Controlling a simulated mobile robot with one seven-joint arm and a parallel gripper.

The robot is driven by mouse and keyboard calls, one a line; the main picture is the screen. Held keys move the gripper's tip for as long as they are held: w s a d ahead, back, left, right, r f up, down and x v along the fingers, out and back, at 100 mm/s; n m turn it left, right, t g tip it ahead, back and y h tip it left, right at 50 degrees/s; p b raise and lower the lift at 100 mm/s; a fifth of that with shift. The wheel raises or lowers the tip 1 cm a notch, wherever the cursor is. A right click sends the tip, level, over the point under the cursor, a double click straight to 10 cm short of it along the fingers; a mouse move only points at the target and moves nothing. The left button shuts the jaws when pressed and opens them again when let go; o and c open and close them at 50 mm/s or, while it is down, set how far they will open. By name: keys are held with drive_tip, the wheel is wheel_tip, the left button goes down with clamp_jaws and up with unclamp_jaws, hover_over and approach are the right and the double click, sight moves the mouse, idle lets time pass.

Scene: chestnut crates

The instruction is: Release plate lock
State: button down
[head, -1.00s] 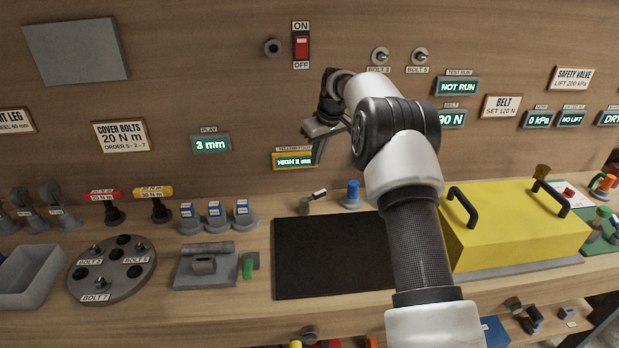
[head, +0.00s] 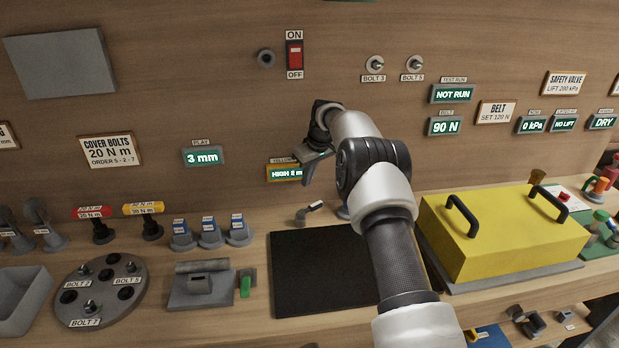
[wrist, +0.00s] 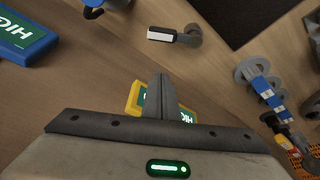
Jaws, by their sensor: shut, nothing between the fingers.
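My gripper (head: 308,178) is shut and empty, in front of the wall beside the yellow-framed display (head: 283,172) reading HIGH. In the wrist view its shut fingers (wrist: 160,95) cover part of that display. A small grey lever with a white tip (head: 310,212) stands at the back edge of the dark plate (head: 315,275), below my gripper; it also shows in the wrist view (wrist: 172,37), apart from the fingers. A green lever (head: 245,286) stands beside a grey hinged block (head: 200,290) to the left. No readable label shows which part is the plate lock.
A yellow cover (head: 500,232) with two black handles stands right of my arm. The round bolt plate (head: 100,310) is at the left. The dark plate's top is clear.

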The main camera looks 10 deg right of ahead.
sight(316, 206)
drive_tip(key=x, duration=0.6)
drive_tip(key=shift+w+f, duration=0.15)
drive_tip(key=shift+f, duration=0.05)
drive_tip(key=shift+s+d+p, duration=0.3)
drive_tip(key=shift+s+d, duration=0.15)
drive_tip(key=shift+s, duration=0.45)
drive_tip(key=shift+s+d+p, duration=0.3)
drive_tip(key=shift+s+d, duration=0.15)
drive_tip(key=shift+s, duration=0.4)
drive_tip(key=shift+s+d+f+m+b, duration=0.1)
drive_tip(key=shift+s+d+m+b, duration=0.15)
drive_tip(key=shift+m+b, duration=0.3)
drive_tip(key=shift+s+d+m+t+h+b, duration=0.15)
drive_tip(key=shift+s+m+h+b, duration=0.15)
drive_tip(key=shift+m, duration=0.35)
drive_tip(key=shift+s+d+m+t+h+b, duration=0.2)
drive_tip(key=shift+m+b, duration=0.1)
drive_tip(key=shift+m, duration=0.3)
drive_tip(key=s+m+h+b, duration=0.1)
drive_tip(key=m, duration=0.1)
drive_tip(key=shift+s+d+m, duration=0.1)
drive_tip(key=shift+d+m, duration=0.05)
drive_tip(key=shift+m, duration=0.15)
drive_tip(key=s+m, duration=0.1)
drive_tip(key=m, duration=0.1)
drive_tip(key=s+m+h+b, duration=0.1)
drive_tip(key=m, duration=0.1)
drive_tip(key=shift+s+d+m, duration=0.1)
drive_tip(key=shift+m, duration=0.3)
drive_tip(key=shift+s, duration=0.4)
